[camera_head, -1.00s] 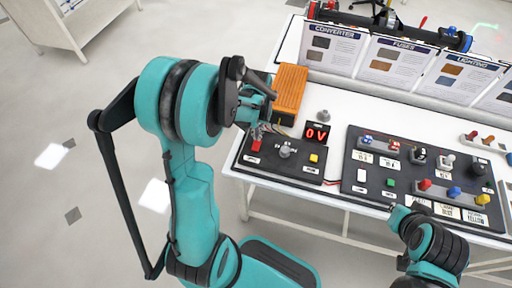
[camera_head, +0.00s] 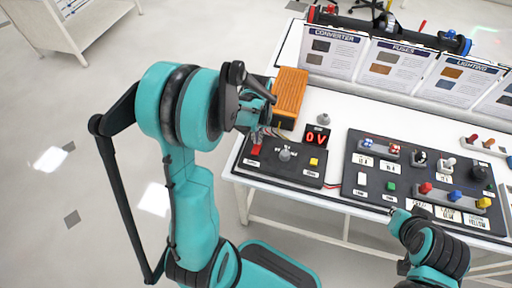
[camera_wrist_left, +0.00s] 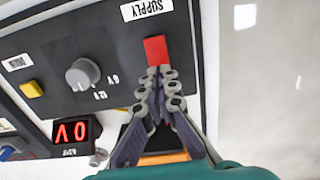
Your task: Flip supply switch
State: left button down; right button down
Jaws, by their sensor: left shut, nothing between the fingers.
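The red supply switch (camera_wrist_left: 155,50) sits on a black panel (camera_wrist_left: 80,30) beside a white SUPPLY label (camera_wrist_left: 146,9) in the left wrist view. My left gripper (camera_wrist_left: 158,70) is shut and empty, its fingertips right at the near edge of the red switch; I cannot tell whether they touch. In the head view the red switch (camera_head: 256,149) shows just below the left gripper (camera_head: 262,128). The display (camera_head: 317,137) reads 0 V in red digits. My right gripper (camera_head: 396,214) is at the table's front edge, its fingers too small to judge.
A grey knob (camera_head: 285,154) and a yellow button (camera_head: 314,162) share the panel. An orange ribbed box (camera_head: 290,93) stands behind it. A larger black panel (camera_head: 375,201) with switches and coloured plugs lies to the right. Printed cards (camera_head: 395,66) stand at the back.

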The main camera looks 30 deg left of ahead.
pick_arm(q)
jog(key=shift+f+b, duration=0.9)
jog(key=shift+f, duration=0.2)
dwell(0.8)
jog(key=shift+r, duration=0.1)
notch_tip(320, 180, up, 7)
jog(key=p, duration=0.5)
dwell(0.6)
jog(key=s+d+r+m+t, duration=0.2)
jog(key=s+d+r+t, duration=0.5)
jog(key=s+d+r, duration=0.3)
notch_tip(320, 180, up, 3)
jog(key=shift+s+d+m, duration=0.3)
jog(key=shift+s, duration=0.25)
dwell(0.3)
